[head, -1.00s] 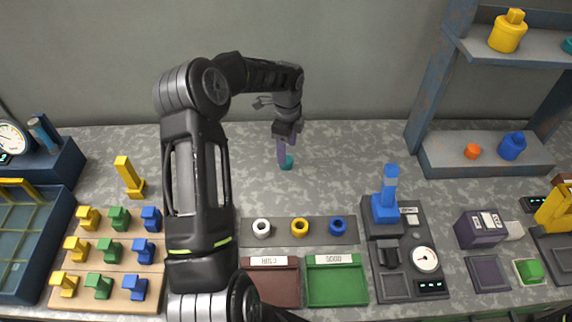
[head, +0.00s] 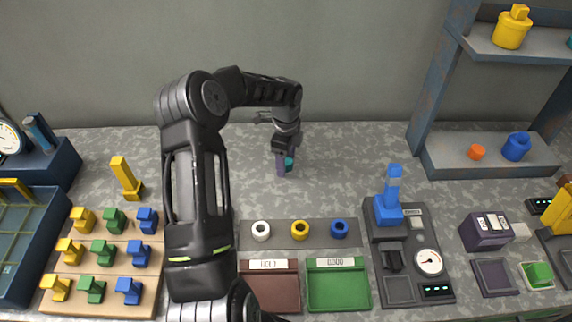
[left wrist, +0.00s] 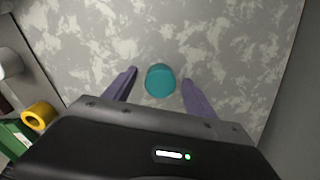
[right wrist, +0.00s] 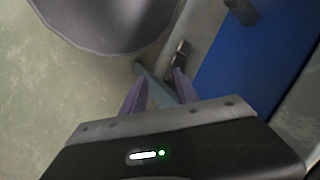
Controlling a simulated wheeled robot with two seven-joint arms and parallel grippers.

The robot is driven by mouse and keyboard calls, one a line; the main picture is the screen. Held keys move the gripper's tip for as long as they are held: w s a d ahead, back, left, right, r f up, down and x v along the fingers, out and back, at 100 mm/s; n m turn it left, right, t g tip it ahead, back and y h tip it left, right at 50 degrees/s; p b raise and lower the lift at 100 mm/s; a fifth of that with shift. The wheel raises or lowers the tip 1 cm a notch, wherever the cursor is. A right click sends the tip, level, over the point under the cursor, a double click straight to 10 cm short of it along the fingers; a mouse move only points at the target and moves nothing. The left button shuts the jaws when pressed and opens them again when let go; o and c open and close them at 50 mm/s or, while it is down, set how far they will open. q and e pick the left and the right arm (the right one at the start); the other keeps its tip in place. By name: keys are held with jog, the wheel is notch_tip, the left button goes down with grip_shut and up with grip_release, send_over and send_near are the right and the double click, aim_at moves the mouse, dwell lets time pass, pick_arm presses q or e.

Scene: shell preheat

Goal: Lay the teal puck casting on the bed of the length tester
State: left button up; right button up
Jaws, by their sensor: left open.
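The teal puck casting (head: 289,163) stands on the mottled grey bench near the back, partly hidden by my left gripper in the head view. In the left wrist view the puck (left wrist: 160,80) shows as a round teal piece between the two purple fingers. My left gripper (head: 284,167) is open around it, with a gap on both sides. A grey station with a dial, a small display and a blue post (head: 414,262) stands at front right of centre; I cannot tell if it is the length tester. My right gripper (right wrist: 160,82) is open and empty, away from the bench top.
White, yellow and blue rings (head: 300,230) sit on a dark strip, in front of it a brown tray (head: 270,288) and a green tray (head: 338,288). Coloured blocks fill a wooden rack (head: 60,306) at left. A shelf (head: 490,160) stands at back right. Bench between puck and shelf is clear.

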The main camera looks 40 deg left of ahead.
pick_arm(q)
jog(key=shift+c, duration=0.4)
grip_shut()
dwell(0.4)
